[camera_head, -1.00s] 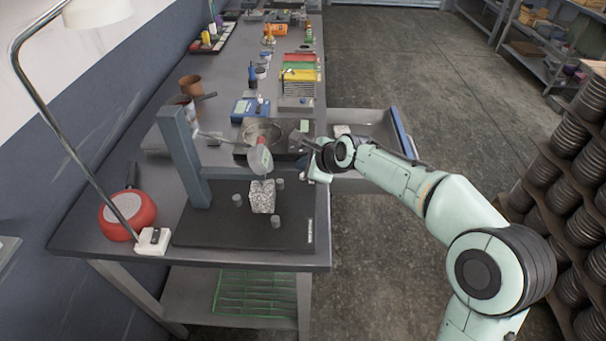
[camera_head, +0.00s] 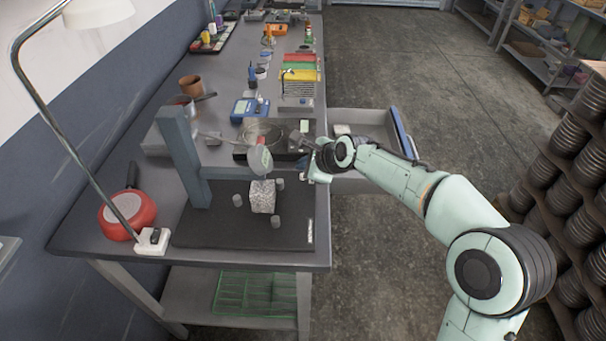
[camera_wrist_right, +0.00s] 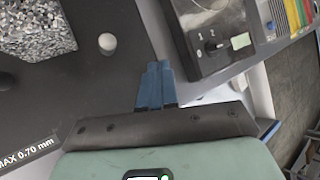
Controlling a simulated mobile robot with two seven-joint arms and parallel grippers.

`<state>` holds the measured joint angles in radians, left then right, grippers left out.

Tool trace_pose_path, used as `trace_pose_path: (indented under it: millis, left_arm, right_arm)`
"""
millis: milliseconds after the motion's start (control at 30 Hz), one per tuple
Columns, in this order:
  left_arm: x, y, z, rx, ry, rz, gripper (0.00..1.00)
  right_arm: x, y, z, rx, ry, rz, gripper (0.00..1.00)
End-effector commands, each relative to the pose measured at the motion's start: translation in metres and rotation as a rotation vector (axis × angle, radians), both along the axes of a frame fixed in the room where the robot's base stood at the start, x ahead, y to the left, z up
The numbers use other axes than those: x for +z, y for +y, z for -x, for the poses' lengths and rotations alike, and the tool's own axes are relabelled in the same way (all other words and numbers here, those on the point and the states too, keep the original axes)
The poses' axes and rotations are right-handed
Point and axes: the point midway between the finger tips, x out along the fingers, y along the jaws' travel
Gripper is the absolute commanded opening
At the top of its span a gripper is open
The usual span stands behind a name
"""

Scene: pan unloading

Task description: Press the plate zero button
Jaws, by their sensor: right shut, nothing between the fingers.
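A black unit (camera_head: 243,153) stands on the bench with a round metal pan (camera_head: 263,131) and a pale green panel (camera_head: 304,126). In the right wrist view, the black unit (camera_wrist_right: 212,66) shows small dark controls (camera_wrist_right: 213,43) beside its pale panel (camera_wrist_right: 241,41). I cannot tell which control is the zero button. My right gripper (camera_head: 312,172) is at the bench's right edge, near the unit's front corner. In the right wrist view, its blue fingers (camera_wrist_right: 158,68) are shut and empty, pointing beside the unit, apart from the controls. My left gripper is not in view.
A dark plate (camera_head: 215,232) carries a speckled stone block (camera_head: 263,196) among short grey posts. A grey upright stand (camera_head: 182,155) rises behind it. An open drawer (camera_head: 365,118) juts out right. A red pan (camera_head: 128,214) and lamp are at left.

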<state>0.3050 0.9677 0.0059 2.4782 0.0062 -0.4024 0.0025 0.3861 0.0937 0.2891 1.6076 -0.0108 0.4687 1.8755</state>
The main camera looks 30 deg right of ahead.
Motion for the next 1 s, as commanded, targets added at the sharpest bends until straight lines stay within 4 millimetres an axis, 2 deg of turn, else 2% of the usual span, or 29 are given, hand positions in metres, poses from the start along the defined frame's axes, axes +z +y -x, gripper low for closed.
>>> trace_pose_path:
  millis: [1000]
  left_arm:
    - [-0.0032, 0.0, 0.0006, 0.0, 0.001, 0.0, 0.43]
  right_arm:
    - [-0.0095, 0.0001, 0.0, 0.0, 0.0, 0.0, 0.0]
